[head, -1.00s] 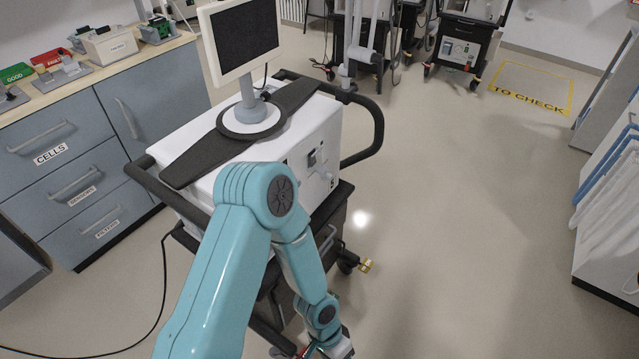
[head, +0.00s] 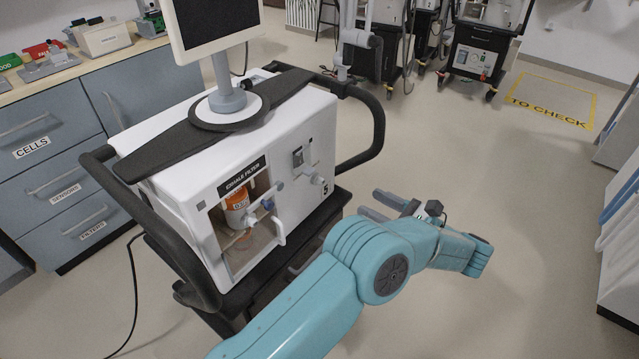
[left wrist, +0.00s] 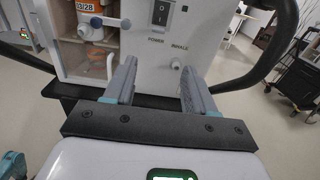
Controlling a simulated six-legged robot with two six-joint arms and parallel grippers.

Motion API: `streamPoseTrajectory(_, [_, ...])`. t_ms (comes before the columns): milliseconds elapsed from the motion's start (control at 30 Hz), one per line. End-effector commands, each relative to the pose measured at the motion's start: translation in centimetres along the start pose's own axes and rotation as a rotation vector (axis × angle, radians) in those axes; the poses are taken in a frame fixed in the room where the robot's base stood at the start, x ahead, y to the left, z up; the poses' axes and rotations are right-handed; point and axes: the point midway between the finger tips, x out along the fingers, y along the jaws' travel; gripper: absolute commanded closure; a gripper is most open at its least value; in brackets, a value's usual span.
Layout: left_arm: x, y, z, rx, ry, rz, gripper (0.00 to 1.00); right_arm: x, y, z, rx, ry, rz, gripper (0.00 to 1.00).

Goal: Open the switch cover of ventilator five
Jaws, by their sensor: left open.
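The ventilator (head: 215,180) is a white box with a screen on a cart, left of centre in the head view. Its power switch (head: 298,157) is a dark rocker on the front panel. The left wrist view shows the switch (left wrist: 162,12) above the word POWER, at the top edge. Small grey parts flank it; I cannot make out the clear cover or its state. My left gripper (head: 368,201) is open and empty, in front of the panel and to the right. In the left wrist view its fingers (left wrist: 158,72) point at the panel below the switch, apart from it. My right gripper is not in view.
An exhale filter compartment (head: 245,215) with an orange-and-white canister is left of the switch. A knob (head: 317,179) sticks out below the switch. A black cart handle (head: 372,125) curves around the right side. The floor to the right is clear.

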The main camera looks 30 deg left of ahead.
Motion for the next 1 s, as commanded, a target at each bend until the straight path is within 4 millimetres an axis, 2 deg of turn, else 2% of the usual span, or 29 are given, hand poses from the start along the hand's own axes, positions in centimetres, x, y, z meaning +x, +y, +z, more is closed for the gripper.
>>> streamPoseTrajectory(33, [0.2, 0.0, -0.9, -0.003, 0.001, 0.0, 0.45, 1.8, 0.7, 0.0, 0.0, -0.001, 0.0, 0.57])
streamPoseTrajectory(100, [0.6, 0.0, -1.1, -0.003, 0.002, 0.0, 0.45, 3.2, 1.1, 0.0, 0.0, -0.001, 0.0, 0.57])
streamPoseTrajectory(467, [2.4, 0.2, -1.1, -0.003, 0.004, 0.001, 0.45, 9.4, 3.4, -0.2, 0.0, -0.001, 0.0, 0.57])
streamPoseTrajectory(500, [3.8, 0.2, -0.5, -0.001, 0.003, 0.005, 0.45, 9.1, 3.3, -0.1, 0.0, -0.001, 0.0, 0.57])
streamPoseTrajectory(800, [10.9, 0.0, -0.4, 0.0, 0.003, 0.004, 0.45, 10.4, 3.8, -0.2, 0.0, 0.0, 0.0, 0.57])
streamPoseTrajectory(1000, [14.3, -0.1, -0.4, 0.001, 0.004, 0.001, 0.45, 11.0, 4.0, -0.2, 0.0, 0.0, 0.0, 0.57])
